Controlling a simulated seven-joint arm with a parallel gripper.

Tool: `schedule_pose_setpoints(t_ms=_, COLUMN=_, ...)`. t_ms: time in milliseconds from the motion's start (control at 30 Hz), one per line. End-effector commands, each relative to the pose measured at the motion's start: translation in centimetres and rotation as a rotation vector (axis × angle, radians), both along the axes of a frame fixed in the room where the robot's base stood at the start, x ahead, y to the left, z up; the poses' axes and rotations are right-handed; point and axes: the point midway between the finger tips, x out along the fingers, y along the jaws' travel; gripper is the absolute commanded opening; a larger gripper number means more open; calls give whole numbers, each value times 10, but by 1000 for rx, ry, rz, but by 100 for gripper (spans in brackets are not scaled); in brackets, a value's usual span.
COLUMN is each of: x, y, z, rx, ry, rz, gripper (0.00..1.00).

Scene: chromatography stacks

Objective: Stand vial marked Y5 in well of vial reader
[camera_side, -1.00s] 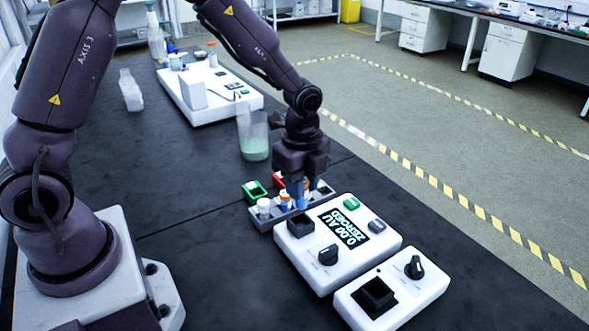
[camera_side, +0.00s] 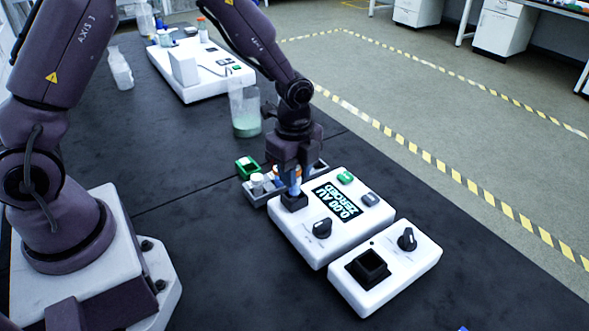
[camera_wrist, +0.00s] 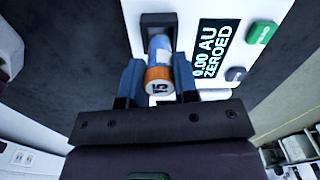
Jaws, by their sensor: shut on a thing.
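My gripper (camera_wrist: 157,76) is shut on an orange-capped vial (camera_wrist: 158,82) with a pale blue body. The cap's mark looks like Y5 or 15; I cannot tell its first character. In the wrist view the vial's lower end lies over the black well (camera_wrist: 157,19) of the white reader (camera_wrist: 133,14). In the side view my gripper (camera_side: 291,179) is just above this well (camera_side: 294,203), at the left corner of the reader (camera_side: 300,231). I cannot tell whether the vial's base has entered the well. The display reads 0.00 AU ZEROED.
A grey rack (camera_side: 254,198) with vials stands behind the reader, beside a green holder (camera_side: 247,166). A second white box (camera_side: 400,278) with a black square socket (camera_side: 368,268) and knob sits in front. A beaker (camera_side: 245,112) of green liquid stands behind.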

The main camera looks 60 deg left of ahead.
Motion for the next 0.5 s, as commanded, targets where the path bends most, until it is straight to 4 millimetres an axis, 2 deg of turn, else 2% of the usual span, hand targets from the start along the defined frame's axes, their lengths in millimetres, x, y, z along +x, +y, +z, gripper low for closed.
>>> schedule_pose_setpoints(t_ms=500, x=0, y=0, z=-6, rx=1, ry=0, rz=0, gripper=5)
